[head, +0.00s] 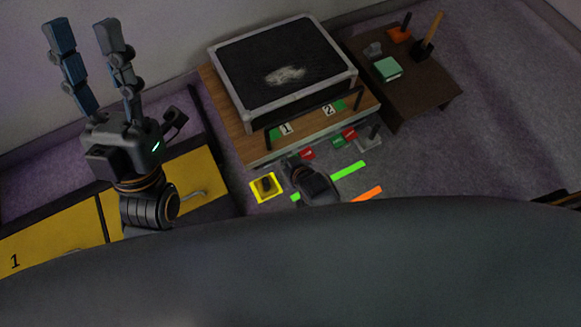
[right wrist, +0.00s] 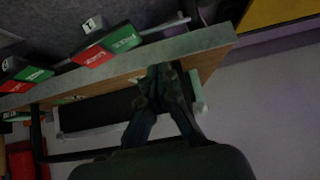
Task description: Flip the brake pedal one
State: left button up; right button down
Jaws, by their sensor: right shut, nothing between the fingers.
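A red-and-green pedal beside a block marked 1 (right wrist: 108,46) sits along the grey board edge in the right wrist view. Its red part (head: 307,153) shows in the head view, below the table's label 1; the rest there is hidden or too small to tell. A second red-and-green pedal (right wrist: 26,78) is further left in the wrist view; it also shows in the head view (head: 344,138). My right gripper (right wrist: 160,76) is shut and empty, right of pedal one, by the board edge. My left gripper (head: 84,32) is raised with fingers apart, away from the pedals.
A wooden table (head: 222,97) carries a grey-framed black case (head: 240,100), with a dark bar in front. A dark side table (head: 405,98) holds a green box (head: 388,69) and an upright handle. Yellow drawers (head: 52,222) stand at left. A yellow-framed square (head: 257,197) lies near my right gripper.

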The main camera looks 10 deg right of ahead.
pick_arm(q)
jog(key=w+f+g+y+p, duration=0.4)
jog(key=w+f+g, duration=0.6)
jog(key=f, duration=0.4)
jog(key=shift+w+d+f+g, duration=0.2)
jog(key=shift+w+d+g, duration=0.15)
jog(key=shift+g, duration=0.45)
pick_arm(e)
jog(key=a+v, duration=0.1)
jog(key=v, duration=0.7)
jog(key=shift+s, duration=0.2)
